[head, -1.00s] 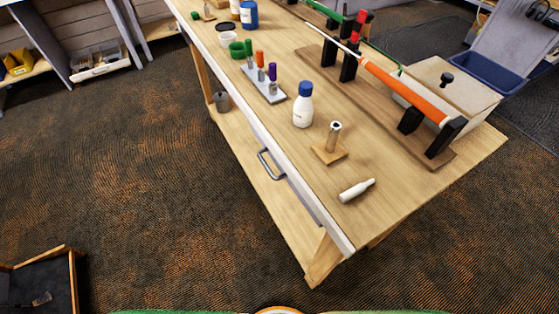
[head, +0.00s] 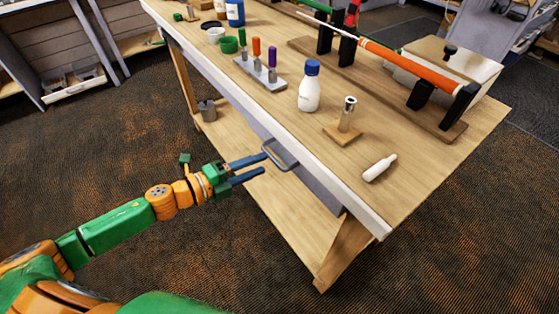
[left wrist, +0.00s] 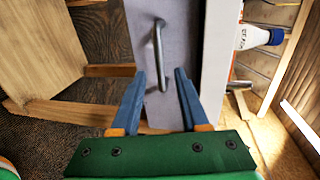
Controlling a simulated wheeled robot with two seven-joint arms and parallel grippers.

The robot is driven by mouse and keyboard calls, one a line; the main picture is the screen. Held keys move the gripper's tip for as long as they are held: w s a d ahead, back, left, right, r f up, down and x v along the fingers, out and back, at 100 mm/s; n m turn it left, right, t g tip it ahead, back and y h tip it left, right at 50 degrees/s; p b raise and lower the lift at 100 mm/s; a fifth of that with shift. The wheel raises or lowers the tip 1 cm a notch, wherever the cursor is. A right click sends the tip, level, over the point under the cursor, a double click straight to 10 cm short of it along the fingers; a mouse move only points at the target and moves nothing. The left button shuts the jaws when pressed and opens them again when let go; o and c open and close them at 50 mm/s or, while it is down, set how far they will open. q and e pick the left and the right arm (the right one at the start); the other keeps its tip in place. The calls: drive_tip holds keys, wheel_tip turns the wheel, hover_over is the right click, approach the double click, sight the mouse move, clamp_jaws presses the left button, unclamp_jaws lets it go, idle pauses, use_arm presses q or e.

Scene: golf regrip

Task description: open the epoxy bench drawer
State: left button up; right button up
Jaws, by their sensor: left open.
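The epoxy bench drawer (left wrist: 182,50) shows as a grey front under the bench top, and it looks shut. Its metal bar handle (head: 280,155) stands out from the front. My left gripper (head: 263,166) is open, with its two blue fingers pointing at the handle. In the left wrist view the handle (left wrist: 159,55) lies ahead of the open fingers (left wrist: 160,88), roughly in line with the gap between them. I cannot tell whether a fingertip touches it. Nothing is held. My right gripper is not in view.
The bench top (head: 290,120) carries a white bottle with a blue cap (head: 310,88), a wooden stand with a metal tube (head: 345,122), a white bottle lying down (head: 379,168) and an orange-gripped club (head: 410,65) in black holders. A lower shelf (head: 262,205) lies below the drawer.

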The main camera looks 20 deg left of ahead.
sight(273, 158)
use_arm(q)
drive_tip(key=x, duration=0.5)
drive_tip(key=shift+w+d+p, duration=0.1)
drive_tip(key=shift+w+p, duration=0.15)
drive_tip(key=shift+p, duration=0.05)
clamp_jaws()
idle(1.0)
